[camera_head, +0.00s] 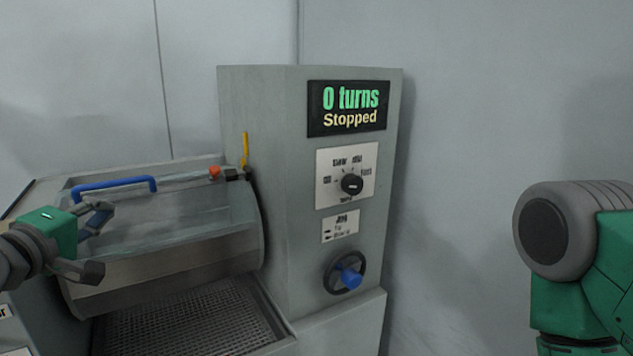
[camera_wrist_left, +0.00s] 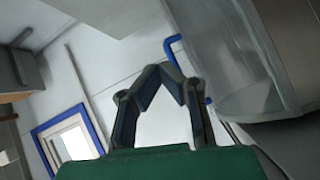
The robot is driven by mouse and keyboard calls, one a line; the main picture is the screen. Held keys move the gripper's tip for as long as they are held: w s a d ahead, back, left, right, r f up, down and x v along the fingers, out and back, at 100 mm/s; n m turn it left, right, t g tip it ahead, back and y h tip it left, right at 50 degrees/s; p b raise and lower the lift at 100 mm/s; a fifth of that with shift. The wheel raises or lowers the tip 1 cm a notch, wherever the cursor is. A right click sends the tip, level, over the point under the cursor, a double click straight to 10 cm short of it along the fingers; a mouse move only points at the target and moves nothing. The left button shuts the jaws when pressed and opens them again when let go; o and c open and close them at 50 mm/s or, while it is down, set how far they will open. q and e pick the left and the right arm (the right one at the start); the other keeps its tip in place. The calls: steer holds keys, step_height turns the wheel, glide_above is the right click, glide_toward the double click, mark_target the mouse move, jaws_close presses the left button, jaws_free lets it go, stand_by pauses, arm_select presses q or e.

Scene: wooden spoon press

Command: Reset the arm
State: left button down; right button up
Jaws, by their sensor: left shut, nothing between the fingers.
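My left gripper (camera_head: 100,245) is in front of the left part of the machine's clear curved cover (camera_head: 190,215). In the left wrist view my left gripper (camera_wrist_left: 163,75) has its fingertips together, with nothing between them. The cover's blue handle (camera_head: 115,184) is above and behind the gripper in the head view. A blue bar, which looks like this handle, shows behind the fingers in the wrist view (camera_wrist_left: 172,45). A green and grey part of my right arm (camera_head: 575,260) is at the right edge; my right gripper is out of view.
The machine's tall grey column (camera_head: 260,180) carries a display (camera_head: 348,108) reading "0 turns Stopped", a black knob (camera_head: 352,184) and a handwheel with a blue grip (camera_head: 346,275). A yellow lever (camera_head: 245,150) is beside the cover. A perforated tray (camera_head: 190,325) is below. Space right of the column is clear.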

arm_select(q)
steer(key=s+d+f+m+g+b, duration=0.1)
steer(key=d+f+m+g, duration=0.2)
steer(key=d+f, duration=0.4)
steer(key=s+f+m+g+b, duration=0.15)
steer(key=s+f, duration=0.25)
steer(key=f, duration=0.5)
steer(key=s+d+f+m+g+b, duration=0.1)
steer(key=s+f+m+g, duration=0.2)
steer(key=f, duration=0.5)
steer(key=s+f+m+g+b, duration=0.1)
steer(key=s+f+g, duration=0.1)
steer(key=s+f, duration=0.5)
steer(key=s+d+f+m+g+y+b, duration=0.1)
steer(key=s+f+m+g, duration=0.5)
steer(key=s+f, duration=1.1)
steer(key=shift+s+f+g+b, duration=0.4)
steer(key=shift+s+g+b, duration=0.2)
steer(key=shift+s, duration=0.1)
arm_select(e)
step_height(320, 180, down, 7)
steer(key=d, duration=0.1)
steer(key=shift+s+d, duration=0.15)
steer(key=shift+s, duration=0.1)
